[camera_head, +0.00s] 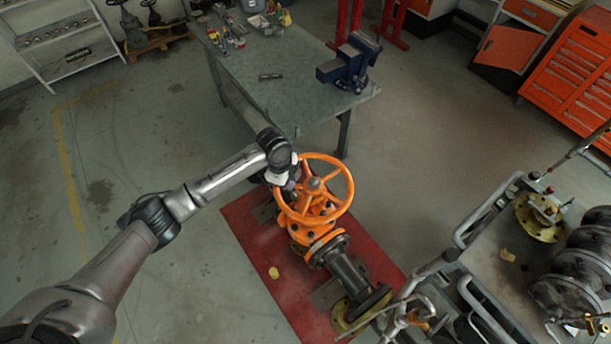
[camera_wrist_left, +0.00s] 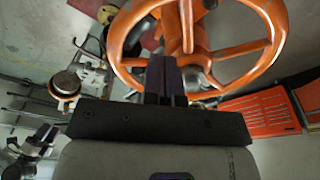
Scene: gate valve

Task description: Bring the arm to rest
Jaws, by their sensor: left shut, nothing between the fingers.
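The orange gate valve (camera_head: 313,225) stands on a red mat (camera_head: 256,255), with its orange spoked handwheel (camera_head: 345,197) on top. My left arm comes in from the left and ends at the wheel's left side. My left gripper (camera_head: 290,185) is there, partly hidden by its own wrist. In the left wrist view the gripper (camera_wrist_left: 166,75) has its dark fingers together with nothing between them. The handwheel (camera_wrist_left: 270,50) shows just beyond the fingertips, with the fingers overlapping its lower rim in the picture. I cannot tell whether they touch it.
A workbench (camera_head: 255,105) with a blue vise (camera_head: 350,62) stands behind the valve. A cart (camera_head: 490,260) carrying metal parts stands at the right. Orange drawer cabinets (camera_head: 570,75) are at the far right. The floor at the left (camera_head: 150,110) is clear.

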